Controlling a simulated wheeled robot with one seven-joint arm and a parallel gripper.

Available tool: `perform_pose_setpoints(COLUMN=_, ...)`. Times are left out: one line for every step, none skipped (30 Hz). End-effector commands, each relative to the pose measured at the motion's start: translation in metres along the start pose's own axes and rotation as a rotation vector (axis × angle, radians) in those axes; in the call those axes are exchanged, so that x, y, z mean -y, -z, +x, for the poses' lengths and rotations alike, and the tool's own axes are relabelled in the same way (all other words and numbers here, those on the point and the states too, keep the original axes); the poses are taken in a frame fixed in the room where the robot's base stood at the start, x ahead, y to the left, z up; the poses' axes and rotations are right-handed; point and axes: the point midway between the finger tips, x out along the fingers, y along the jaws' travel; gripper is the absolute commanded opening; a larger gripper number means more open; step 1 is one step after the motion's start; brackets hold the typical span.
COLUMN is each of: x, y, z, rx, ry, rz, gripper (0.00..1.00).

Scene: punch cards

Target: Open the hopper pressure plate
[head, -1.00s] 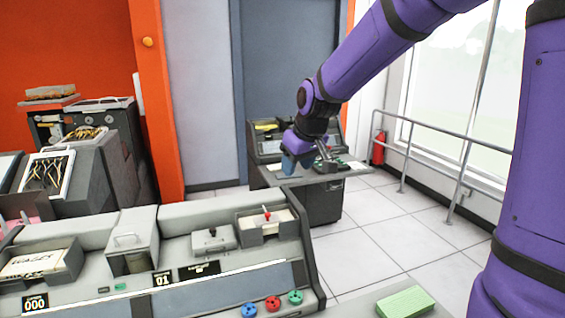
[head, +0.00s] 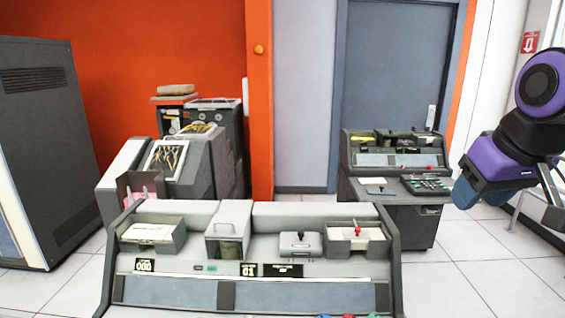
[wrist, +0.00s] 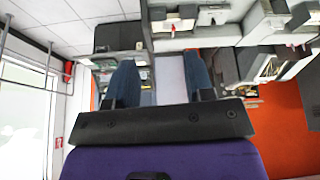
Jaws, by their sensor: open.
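A grey card console (head: 215,209) stands in front of me in the head view. At its right end is an open bin (head: 374,245) with pale contents and a small red knob (head: 356,231) on top. Left of it is a grey block with a small handle (head: 301,241). I cannot tell for certain which part is the hopper pressure plate. My gripper (head: 477,199) is at the right edge of the head view, empty, raised and well right of the console. In the wrist view its two blue fingers (wrist: 161,82) are spread apart, with nothing between them.
A left bin (head: 150,233) holds cards. A second desk machine (head: 390,150) stands behind right, and a grey machine with wires (head: 180,165) behind left. A tall dark cabinet (head: 50,150) is at far left. Tiled floor (head: 465,265) is free on the right.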

Motion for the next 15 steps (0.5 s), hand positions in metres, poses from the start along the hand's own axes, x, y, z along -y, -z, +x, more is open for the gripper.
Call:
perform_pose_setpoints(x=0.0, y=-0.012, z=-0.008, rx=-0.01, ry=-0.004, rz=0.012, gripper=0.48)
perform_pose_setpoints(x=-0.001, y=-0.02, z=-0.011, rx=-0.01, ry=-0.005, rz=0.02, gripper=0.48)
perform_pose_setpoints(x=-0.001, y=-0.029, z=-0.015, rx=-0.013, ry=-0.007, rz=0.031, gripper=0.48)
perform_pose_setpoints(x=-0.001, y=-0.035, z=-0.018, rx=-0.014, ry=-0.008, rz=0.039, gripper=0.48)
perform_pose_setpoints(x=-0.001, y=-0.042, z=-0.02, rx=-0.015, ry=-0.009, rz=0.046, gripper=0.48)
perform_pose_setpoints(x=-0.002, y=-0.049, z=-0.023, rx=-0.017, ry=-0.011, rz=0.056, gripper=0.48)
perform_pose_setpoints(x=-0.002, y=-0.055, z=-0.025, rx=-0.018, ry=-0.012, rz=0.062, gripper=0.48)
perform_pose_setpoints(x=-0.002, y=-0.059, z=-0.026, rx=-0.018, ry=-0.012, rz=0.068, gripper=0.48)
perform_pose_setpoints(x=-0.002, y=-0.065, z=-0.028, rx=-0.019, ry=-0.013, rz=0.073, gripper=0.48)
perform_pose_setpoints(x=-0.002, y=-0.068, z=-0.029, rx=-0.019, ry=-0.014, rz=0.077, gripper=0.48)
perform_pose_setpoints(x=-0.002, y=-0.071, z=-0.029, rx=-0.02, ry=-0.015, rz=0.081, gripper=0.48)
perform_pose_setpoints(x=-0.003, y=-0.074, z=-0.03, rx=-0.02, ry=-0.015, rz=0.084, gripper=0.47)
perform_pose_setpoints(x=-0.003, y=-0.076, z=-0.03, rx=-0.02, ry=-0.016, rz=0.087, gripper=0.47)
perform_pose_setpoints(x=-0.003, y=-0.077, z=-0.03, rx=-0.02, ry=-0.016, rz=0.088, gripper=0.47)
perform_pose_setpoints(x=-0.003, y=-0.078, z=-0.031, rx=-0.02, ry=-0.016, rz=0.09, gripper=0.47)
